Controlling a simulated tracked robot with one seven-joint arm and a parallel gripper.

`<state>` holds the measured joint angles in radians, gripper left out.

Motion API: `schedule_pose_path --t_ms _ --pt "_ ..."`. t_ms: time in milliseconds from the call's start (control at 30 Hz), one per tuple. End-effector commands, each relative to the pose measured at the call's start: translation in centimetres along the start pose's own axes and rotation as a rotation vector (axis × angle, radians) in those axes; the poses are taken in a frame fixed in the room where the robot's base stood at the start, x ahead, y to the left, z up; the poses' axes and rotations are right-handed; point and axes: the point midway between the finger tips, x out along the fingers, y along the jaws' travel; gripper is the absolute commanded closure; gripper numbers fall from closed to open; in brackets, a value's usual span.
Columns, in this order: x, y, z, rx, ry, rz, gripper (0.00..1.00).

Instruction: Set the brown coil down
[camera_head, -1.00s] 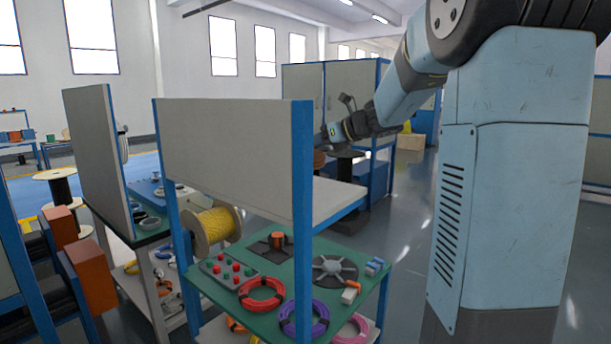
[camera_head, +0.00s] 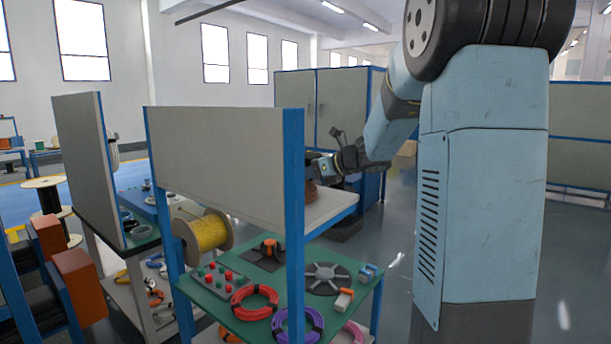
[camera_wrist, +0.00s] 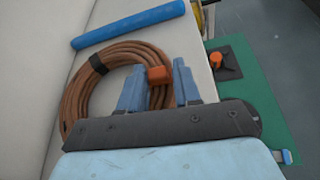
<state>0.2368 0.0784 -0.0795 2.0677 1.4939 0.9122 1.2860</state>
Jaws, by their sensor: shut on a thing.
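The brown coil (camera_wrist: 103,75) is a round bundle of cable with black ties and an orange-red block on its right side. My gripper (camera_wrist: 160,84) is shut on that right side, with one blue finger on each side of the strands. In the wrist view the coil is over the white shelf top, close against it; I cannot tell if its whole underside touches. In the head view my gripper (camera_head: 322,170) is at the shelf (camera_head: 328,206), and part of the coil (camera_head: 309,193) shows beside the blue post. The upright panel hides the rest.
A blue rod (camera_wrist: 128,24) lies on the shelf beside the coil. The lower green shelf (camera_head: 262,325) holds a red coil (camera_head: 254,302), a purple coil (camera_head: 290,326), a button box (camera_head: 220,279) and a grey fan-like disc (camera_head: 327,277). A yellow spool (camera_head: 205,232) hangs at the left.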

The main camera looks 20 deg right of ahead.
Motion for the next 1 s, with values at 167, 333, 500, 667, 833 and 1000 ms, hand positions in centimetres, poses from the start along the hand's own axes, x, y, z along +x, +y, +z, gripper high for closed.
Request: schedule_pose_path --t_ms 167,333,500,667,833,1000 --pt "0.0 0.0 0.0 0.0 0.0 0.0 0.52" --pt "0.0 0.0 0.0 0.0 0.0 0.001 0.42" --pt "0.0 0.1 0.0 0.0 0.0 0.001 0.42" --pt "-0.8 0.1 0.2 0.0 0.0 0.0 0.42" --pt "-3.6 0.1 0.2 -0.002 -0.001 -0.001 0.42" --pt "-6.9 0.1 0.2 -0.001 -0.001 -0.002 0.42"
